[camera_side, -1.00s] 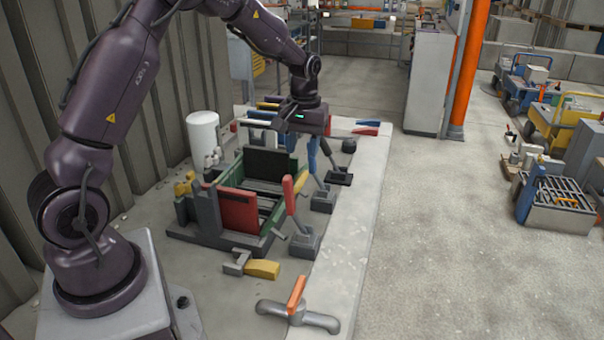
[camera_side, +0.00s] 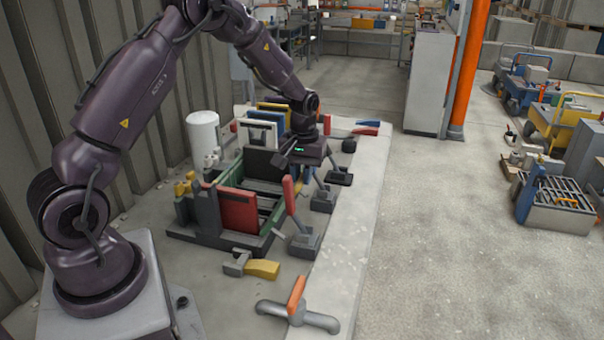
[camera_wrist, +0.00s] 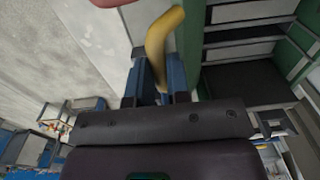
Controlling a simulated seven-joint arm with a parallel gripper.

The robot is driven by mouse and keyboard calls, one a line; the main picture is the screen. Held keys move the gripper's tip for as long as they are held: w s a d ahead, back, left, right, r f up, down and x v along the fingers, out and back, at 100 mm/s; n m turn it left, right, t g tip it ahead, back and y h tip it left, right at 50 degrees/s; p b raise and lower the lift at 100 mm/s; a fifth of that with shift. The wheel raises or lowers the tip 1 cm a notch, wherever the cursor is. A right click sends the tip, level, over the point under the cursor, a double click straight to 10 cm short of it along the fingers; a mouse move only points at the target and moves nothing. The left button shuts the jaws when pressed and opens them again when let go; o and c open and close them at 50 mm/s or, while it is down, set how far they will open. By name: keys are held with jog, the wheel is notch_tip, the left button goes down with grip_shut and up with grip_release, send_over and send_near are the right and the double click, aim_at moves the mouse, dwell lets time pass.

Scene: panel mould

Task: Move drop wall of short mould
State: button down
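The mould has a green frame (camera_side: 262,245) with a red wall panel (camera_side: 239,209) upright at its near end and a black panel (camera_side: 262,163) upright farther back. In the wrist view, the green frame (camera_wrist: 290,60) lies at the right. My gripper (camera_side: 303,168) is low over the mould's right side, by the black panel. In the wrist view my gripper (camera_wrist: 163,75) has its two blue fingers on either side of a bent yellow handle (camera_wrist: 156,45). Whether they grip it cannot be told. In the side view, my wrist hides the fingers and this handle.
A red-handled lever (camera_side: 290,192) stands at the mould's near right. A yellow-handled clamp (camera_side: 262,269) and an orange-handled fitting (camera_side: 297,292) lie nearer. White and blue panels (camera_side: 262,132) stand behind. A white cylinder (camera_side: 203,132) is at the left.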

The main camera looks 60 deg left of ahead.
jog(key=shift+s+a+r+t+h, duration=0.4)
jog(key=shift+s+a+t+h, duration=0.25)
jog(key=shift+a+t+h, duration=0.05)
jog(key=shift+s+a+r+t+h, duration=0.25)
jog(key=shift+s+a+t+h, duration=0.65)
jog(key=shift+s, duration=0.05)
jog(key=shift+s+a+f, duration=0.1)
jog(key=shift+s+a, duration=0.9)
jog(key=shift+s+f, duration=0.1)
jog(key=c, duration=1.1)
grip_release()
